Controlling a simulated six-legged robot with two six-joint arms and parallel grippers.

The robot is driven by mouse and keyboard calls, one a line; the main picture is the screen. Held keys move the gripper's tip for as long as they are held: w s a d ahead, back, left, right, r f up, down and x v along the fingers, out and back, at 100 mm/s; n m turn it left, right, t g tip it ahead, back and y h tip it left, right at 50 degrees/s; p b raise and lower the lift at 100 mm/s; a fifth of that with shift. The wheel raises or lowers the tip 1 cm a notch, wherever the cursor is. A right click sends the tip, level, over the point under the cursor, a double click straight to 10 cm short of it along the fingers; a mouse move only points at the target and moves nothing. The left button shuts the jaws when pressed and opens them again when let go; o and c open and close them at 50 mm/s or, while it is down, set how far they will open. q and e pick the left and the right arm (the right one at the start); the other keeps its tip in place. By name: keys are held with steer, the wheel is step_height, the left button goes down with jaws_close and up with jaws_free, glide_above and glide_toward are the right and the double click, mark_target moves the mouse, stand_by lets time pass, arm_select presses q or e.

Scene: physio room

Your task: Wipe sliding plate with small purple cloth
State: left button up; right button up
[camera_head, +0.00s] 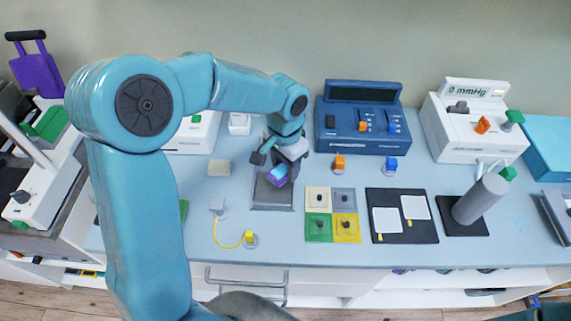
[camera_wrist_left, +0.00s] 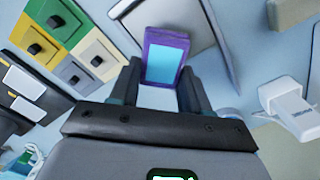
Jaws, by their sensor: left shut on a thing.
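My left gripper (camera_head: 278,164) is shut on the small purple cloth (camera_head: 279,181), a purple block-like pad with a light blue face. The cloth also shows between the fingers in the left wrist view (camera_wrist_left: 151,68). The sliding plate (camera_head: 272,202) is a flat grey plate on the table, directly below the gripper; it also shows behind the cloth in the left wrist view (camera_wrist_left: 205,40). The cloth is over the plate; I cannot tell whether it touches. The gripper and cloth hide part of the plate. My right gripper is not in view.
Right of the plate lie four coloured squares with knobs (camera_head: 345,229) and a black board with white cards (camera_head: 402,216). A blue console (camera_head: 362,117) stands behind. A beige block (camera_head: 219,168) and a yellow-corded piece (camera_head: 249,238) are to the left.

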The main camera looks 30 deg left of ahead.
arm_select(q)
steer(key=shift+d+r+p, duration=0.25)
steer(key=shift+r+p, duration=0.15)
steer(key=shift+r, duration=0.6)
steer(key=shift+a+r+p, duration=0.15)
steer(key=shift+r+p, duration=0.3)
steer(key=shift+p, duration=0.1)
steer(key=shift+r+p, duration=0.4)
steer(key=shift+r, duration=0.2)
